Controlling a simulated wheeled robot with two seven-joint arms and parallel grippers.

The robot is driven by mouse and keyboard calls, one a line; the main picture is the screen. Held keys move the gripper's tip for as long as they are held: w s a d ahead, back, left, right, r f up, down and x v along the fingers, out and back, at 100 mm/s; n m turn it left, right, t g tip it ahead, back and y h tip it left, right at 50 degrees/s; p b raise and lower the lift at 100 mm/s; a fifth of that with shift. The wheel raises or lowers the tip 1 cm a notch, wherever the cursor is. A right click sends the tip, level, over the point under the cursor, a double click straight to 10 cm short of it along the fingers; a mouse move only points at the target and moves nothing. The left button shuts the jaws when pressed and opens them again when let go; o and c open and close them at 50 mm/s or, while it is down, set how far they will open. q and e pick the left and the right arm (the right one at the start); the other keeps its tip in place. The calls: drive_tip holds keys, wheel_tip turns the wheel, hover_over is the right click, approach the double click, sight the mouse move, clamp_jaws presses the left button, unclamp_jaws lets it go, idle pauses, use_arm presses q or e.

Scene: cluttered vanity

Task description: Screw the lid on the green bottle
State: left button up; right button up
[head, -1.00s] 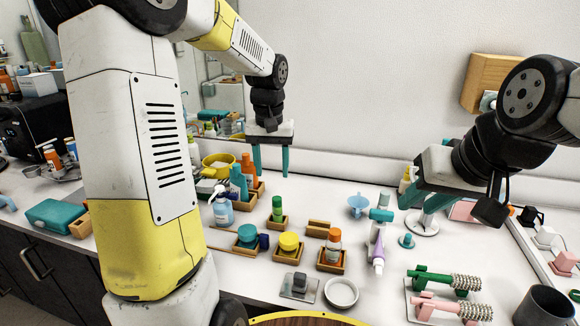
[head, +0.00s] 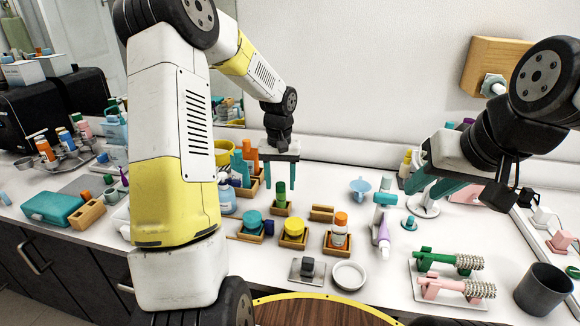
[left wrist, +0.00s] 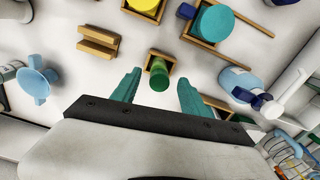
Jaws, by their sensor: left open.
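The green bottle (head: 281,193) stands upright in a small wooden holder (head: 281,209) in the middle of the counter. My left gripper (head: 281,182) is open and empty, fingers pointing down just behind and above the bottle in the head view. In the left wrist view the green bottle (left wrist: 158,77) shows between the spread fingertips, with its holder (left wrist: 161,60) around it; the fingers do not visibly touch it. My right gripper (head: 432,187) has its two teal fingers apart and empty, at the right above the counter. I cannot pick out a separate lid for the bottle.
Close by stand a teal jar (head: 251,221), a yellow jar (head: 293,228), an orange-topped bottle (head: 340,231) and a blue pump bottle (left wrist: 242,82). An empty-looking wooden holder (head: 322,212) is right of the bottle. Hairbrushes (head: 452,262) and a dark cup (head: 542,287) are at front right.

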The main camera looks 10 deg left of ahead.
use_arm(q)
clamp_jaws()
drive_tip(key=m, duration=0.3)
drive_tip(key=shift+m, duration=0.8)
drive_tip(key=shift+m, duration=1.6)
unclamp_jaws()
